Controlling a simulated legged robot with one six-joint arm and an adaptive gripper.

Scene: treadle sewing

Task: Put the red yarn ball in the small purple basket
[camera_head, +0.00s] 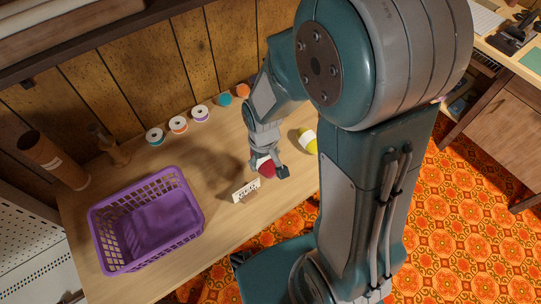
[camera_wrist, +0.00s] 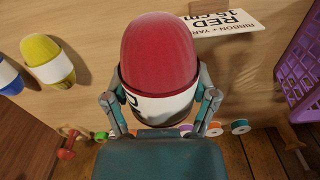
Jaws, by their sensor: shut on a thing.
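The red yarn ball (camera_wrist: 158,52) is a rounded red skein with a white paper band, between the two fingers of my gripper (camera_wrist: 160,100) in the wrist view. My gripper is shut on it. In the head view the red yarn ball (camera_head: 266,169) shows at the end of my gripper (camera_head: 268,165), over the table near its front edge. The purple basket (camera_head: 147,222) stands on the table to the left, open at the top and empty. Its slatted side (camera_wrist: 300,65) shows at the right edge of the wrist view.
A small white sign (camera_head: 246,190) stands between my gripper and the basket. A yellow yarn ball (camera_head: 307,141) is to the right. Several ribbon spools (camera_head: 178,124) line the back of the table (camera_head: 190,165). A brown cylinder (camera_head: 53,160) and a bottle (camera_head: 109,145) stand behind the basket.

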